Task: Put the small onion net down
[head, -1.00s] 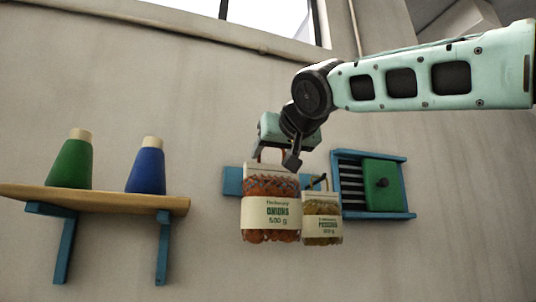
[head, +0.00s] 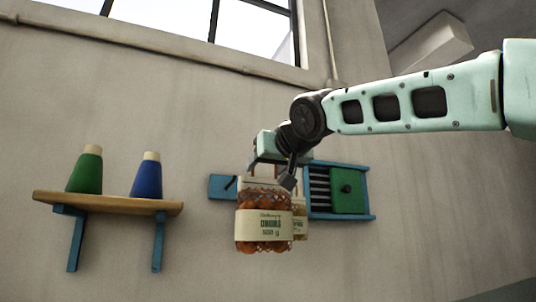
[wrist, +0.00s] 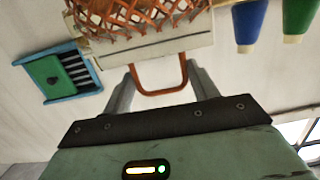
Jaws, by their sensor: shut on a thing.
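The small onion net (head: 263,221) is an orange mesh bag of onions with a cream label reading 500 g. It hangs from my gripper (head: 270,177), in front of the wall. In the wrist view my gripper (wrist: 162,80) is shut on the net's orange-brown handle (wrist: 160,92), and the net's mesh (wrist: 130,18) and cream band fill the top. A second net with a cream label (head: 299,222) shows behind it at the right, mostly hidden by the onion net.
A blue rail (head: 222,188) with a dark peg is on the wall behind. A blue slatted rack with a green panel (head: 348,192) is to the right. A wooden shelf (head: 110,203) at left bears a green cone (head: 86,171) and a blue cone (head: 147,176).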

